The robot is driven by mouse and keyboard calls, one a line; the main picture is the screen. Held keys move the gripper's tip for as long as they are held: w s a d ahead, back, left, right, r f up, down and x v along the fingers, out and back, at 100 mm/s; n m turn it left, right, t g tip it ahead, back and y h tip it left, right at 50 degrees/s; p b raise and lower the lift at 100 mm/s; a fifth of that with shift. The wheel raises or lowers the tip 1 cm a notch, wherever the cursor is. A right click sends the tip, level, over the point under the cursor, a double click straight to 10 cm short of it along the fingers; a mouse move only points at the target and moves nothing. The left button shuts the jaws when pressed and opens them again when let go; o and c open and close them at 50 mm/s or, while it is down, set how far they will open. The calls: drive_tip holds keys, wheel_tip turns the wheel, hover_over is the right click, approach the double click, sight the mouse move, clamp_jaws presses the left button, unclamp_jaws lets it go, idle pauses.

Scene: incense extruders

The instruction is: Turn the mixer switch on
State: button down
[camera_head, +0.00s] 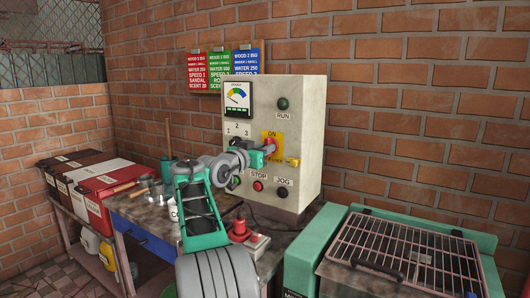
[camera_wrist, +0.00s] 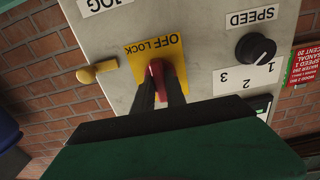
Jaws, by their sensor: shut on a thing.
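The mixer switch is a red handle (camera_wrist: 157,70) on a yellow plate (camera_wrist: 136,66), on the front of a pale control box (camera_head: 312,125). In the head view the red handle (camera_head: 271,146) shows at the tip of my gripper, below the word ON. My gripper (camera_wrist: 161,92) has its two dark fingers closed on either side of the red handle. The wrist view is upside down and shows OFF LOCK on the plate. The handle looks roughly upright there. The plate's ON part is hidden by my gripper in the wrist view.
A yellow tab (camera_head: 292,161) sticks out beside the plate. A speed knob (camera_wrist: 255,49), STOP button (camera_head: 258,186) and JOG button (camera_head: 282,192) are close by. A red emergency button (camera_head: 239,228) is on the table. A wire-rack machine (camera_head: 400,245) stands at the right.

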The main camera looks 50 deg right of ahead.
idle(0.3)
drive_tip(key=c, duration=1.4)
unclamp_jaws()
drive_tip(key=shift+o, duration=0.2)
drive_tip(key=shift+a, duration=0.1)
drive_tip(key=a, duration=0.7)
drive_tip(key=shift+s+a+b, duration=0.3)
drive_tip(key=shift+s, duration=0.1)
